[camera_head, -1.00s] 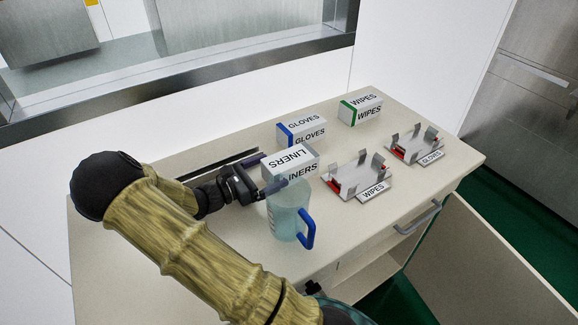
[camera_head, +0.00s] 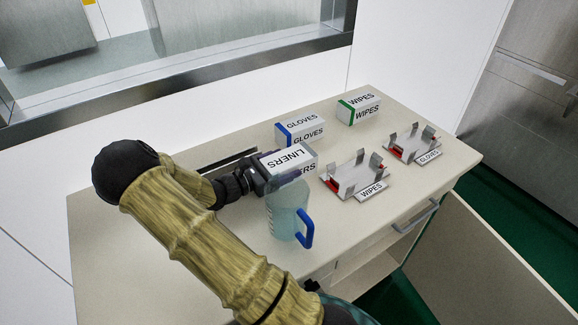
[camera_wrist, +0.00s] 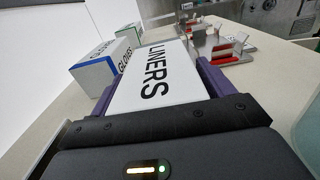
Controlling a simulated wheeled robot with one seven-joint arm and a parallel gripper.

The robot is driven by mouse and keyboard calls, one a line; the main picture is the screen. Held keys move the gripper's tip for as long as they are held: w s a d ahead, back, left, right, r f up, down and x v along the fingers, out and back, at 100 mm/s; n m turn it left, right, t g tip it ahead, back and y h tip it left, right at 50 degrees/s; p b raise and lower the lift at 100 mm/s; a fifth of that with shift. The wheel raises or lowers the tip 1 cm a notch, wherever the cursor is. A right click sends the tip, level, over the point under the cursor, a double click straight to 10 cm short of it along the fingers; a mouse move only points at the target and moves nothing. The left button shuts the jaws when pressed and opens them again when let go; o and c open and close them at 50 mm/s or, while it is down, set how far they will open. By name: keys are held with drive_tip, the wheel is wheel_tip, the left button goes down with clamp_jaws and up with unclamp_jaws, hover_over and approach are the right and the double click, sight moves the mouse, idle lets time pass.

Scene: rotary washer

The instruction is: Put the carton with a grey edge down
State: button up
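The wrist view shows the LINERS carton (camera_wrist: 155,75) between the two purple fingers of my gripper (camera_wrist: 158,85), close to both. No clear gap shows, but I cannot tell whether they press on it. The carton's underside is hidden, so its contact with the counter is unclear.
A clear jug (camera_head: 283,210) with a blue handle stands just in front. The GLOVES carton (camera_head: 300,128) and WIPES carton (camera_head: 359,107) stand behind. Metal holders labelled WIPES (camera_head: 352,178) and GLOVES (camera_head: 412,145) sit to the right. The counter (camera_head: 130,240) is clear at left.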

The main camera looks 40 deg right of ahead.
drive_tip(key=c, duration=1)
drive_tip(key=shift+r, duration=5.05)
